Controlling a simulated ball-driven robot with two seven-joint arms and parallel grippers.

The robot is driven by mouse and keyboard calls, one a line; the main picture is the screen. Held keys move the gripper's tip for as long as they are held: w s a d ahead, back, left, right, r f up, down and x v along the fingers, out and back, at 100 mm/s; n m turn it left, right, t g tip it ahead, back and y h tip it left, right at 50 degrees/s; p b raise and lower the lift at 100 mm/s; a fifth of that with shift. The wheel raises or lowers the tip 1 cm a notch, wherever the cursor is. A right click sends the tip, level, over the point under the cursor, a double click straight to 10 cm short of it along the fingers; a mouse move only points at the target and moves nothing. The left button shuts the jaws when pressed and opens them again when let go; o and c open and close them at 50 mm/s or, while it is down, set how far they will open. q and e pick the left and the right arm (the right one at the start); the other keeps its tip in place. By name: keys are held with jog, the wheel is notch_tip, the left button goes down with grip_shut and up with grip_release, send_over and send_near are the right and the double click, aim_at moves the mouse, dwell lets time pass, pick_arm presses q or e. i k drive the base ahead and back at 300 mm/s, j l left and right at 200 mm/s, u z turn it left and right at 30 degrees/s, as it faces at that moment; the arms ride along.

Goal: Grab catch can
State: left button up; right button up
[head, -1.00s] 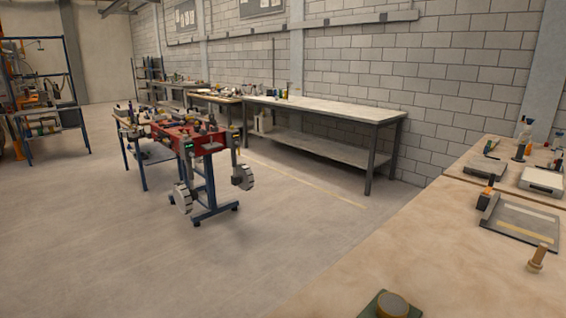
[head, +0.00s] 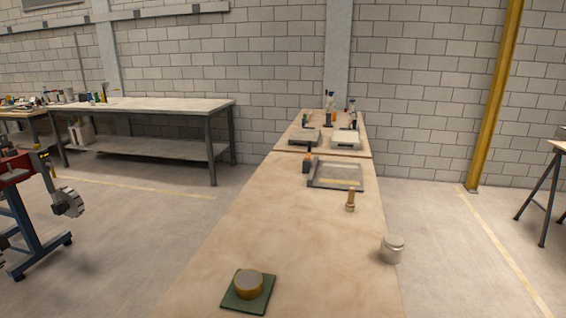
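A small silver-grey can (head: 392,250) with a lighter rounded top is at the right edge of the long wooden bench (head: 275,215). It looks upright; I cannot tell whether it rests on the bench edge or hangs beside it. It is the thing here that best fits a catch can. Neither of my grippers is in the head view.
On the bench are a round brass-coloured piece on a green square plate (head: 248,288), a wooden peg-like tool (head: 350,200) and a grey shallow tray (head: 336,175). Floor is open right of the bench. A red cart (head: 15,170) stands left, a trestle (head: 547,190) right.

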aim_at(391, 246)
jog(key=i+l, duration=0.1)
jog(key=l, duration=0.85)
jog(key=i+l, duration=0.15)
jog(key=l, duration=0.35)
